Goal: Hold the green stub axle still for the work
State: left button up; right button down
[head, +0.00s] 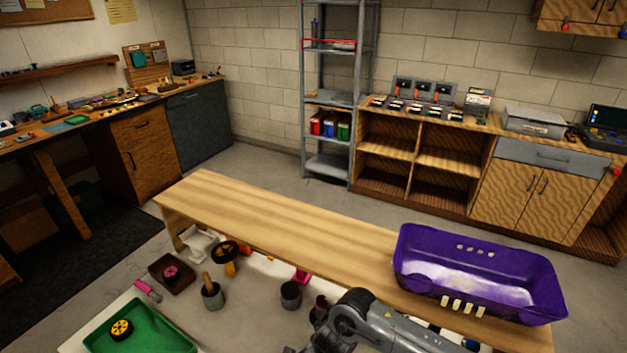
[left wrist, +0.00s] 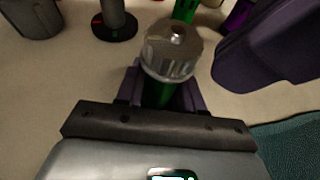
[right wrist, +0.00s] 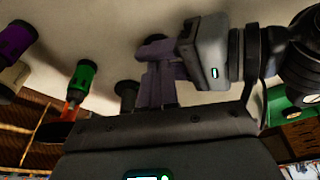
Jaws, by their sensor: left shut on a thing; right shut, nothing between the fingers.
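In the left wrist view my left gripper (left wrist: 160,95) is shut on the green stub axle (left wrist: 158,92). A round silver metal end (left wrist: 172,50) sticks out beyond the fingers. The fingers hide much of its green part. In the right wrist view my right gripper (right wrist: 158,85) is shut with nothing between its purple fingers. A grey gripper-like body (right wrist: 205,48) stands close beside those fingers. I cannot see the held axle in that view. Neither gripper's fingertips show in the head view.
A second green piece (right wrist: 84,82) with an orange rod and a purple piece (right wrist: 14,44) are near my right gripper. A large dark purple shape (left wrist: 268,52) is right of the axle. A purple bin (head: 470,300) and green tray (head: 160,338) show in the head view.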

pick_arm(q)
jog(key=shift+w+a, duration=0.1)
pick_arm(e)
jog(key=shift+w+a+v, duration=0.1)
jog(key=shift+w+v, duration=0.1)
jog(key=shift+v, duration=0.7)
jog(key=shift+w+a+v, duration=0.1)
jog(key=shift+w+v, duration=0.1)
jog(key=shift+v, duration=0.75)
jog(key=shift+w+a+v, duration=0.15)
jog(key=shift+v, duration=0.75)
jog(key=shift+r, duration=0.2)
pick_arm(q)
jog(key=o, duration=1.2)
jog(key=shift+c, duration=0.2)
jog(key=v, duration=1.2)
jog(key=shift+r, duration=0.1)
